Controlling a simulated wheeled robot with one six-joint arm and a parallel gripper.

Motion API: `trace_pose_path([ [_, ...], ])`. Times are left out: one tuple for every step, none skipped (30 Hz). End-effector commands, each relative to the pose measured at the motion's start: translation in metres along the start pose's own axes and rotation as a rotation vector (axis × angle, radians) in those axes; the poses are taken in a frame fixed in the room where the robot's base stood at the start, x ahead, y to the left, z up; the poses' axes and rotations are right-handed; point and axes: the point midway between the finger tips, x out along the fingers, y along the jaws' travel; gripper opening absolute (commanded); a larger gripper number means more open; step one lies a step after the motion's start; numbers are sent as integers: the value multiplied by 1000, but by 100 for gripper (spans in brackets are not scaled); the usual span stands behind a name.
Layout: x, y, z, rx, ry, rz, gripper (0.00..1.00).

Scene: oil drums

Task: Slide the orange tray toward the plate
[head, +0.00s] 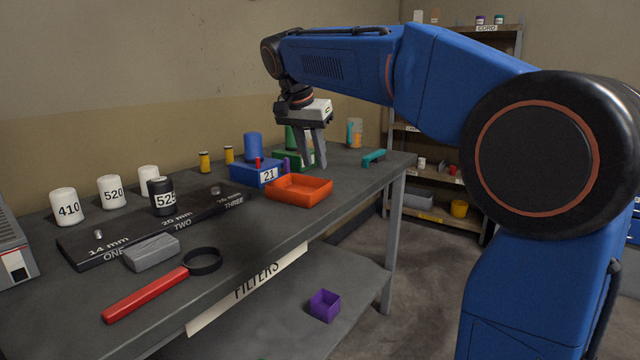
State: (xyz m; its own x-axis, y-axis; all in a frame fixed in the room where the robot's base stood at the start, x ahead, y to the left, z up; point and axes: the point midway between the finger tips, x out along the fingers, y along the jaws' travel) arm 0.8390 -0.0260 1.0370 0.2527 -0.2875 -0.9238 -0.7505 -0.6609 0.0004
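The orange tray (299,196) is a shallow, open rectangular tray on the grey bench, near its front edge and right end. It looks empty. A long dark plate (130,240) lies to its left, marked ONE, TWO and THREE, with a gap of bare bench between them. A black cylinder labelled 525 (163,203) stands on the plate. My gripper (314,166) hangs with its fingers pointing down, above and behind the tray's right part. The fingers are apart with nothing visible between them. I see no contact with the tray.
A blue bin marked 21 (257,175) and a green bin (290,158) stand just behind the tray. A teal-handled tool (373,157) lies to the right. A red-handled strap wrench (147,294) and grey block (152,252) lie in front of the plate. White cylinders stand behind it.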

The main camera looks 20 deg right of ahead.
Motion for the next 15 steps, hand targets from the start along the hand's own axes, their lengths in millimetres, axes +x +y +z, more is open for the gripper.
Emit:
trace_pose_path([
  [9, 1, 0, 1, -1, 2, 25],
  [14, 1, 0, 1, -1, 2, 25],
  [20, 1, 0, 1, -1, 3, 25],
  [25, 1, 0, 1, -1, 2, 25],
  [30, 1, 0, 1, -1, 2, 25],
  [36, 1, 0, 0, -2, 2, 25],
  [41, 0, 0, 0, -1, 2, 25],
  [46, 0, 0, 0, -1, 2, 25],
  [52, 1, 0, 0, -2, 3, 25],
  [56, 0, 0, 0, -1, 2, 25],
  [61, 0, 0, 1, -1, 1, 25],
  [66, 1, 0, 0, -2, 2, 25],
  [70, 1, 0, 0, -1, 2, 25],
  [73, 0, 0, 0, -1, 1, 25],
  [77, 0, 0, 0, -1, 1, 25],
])
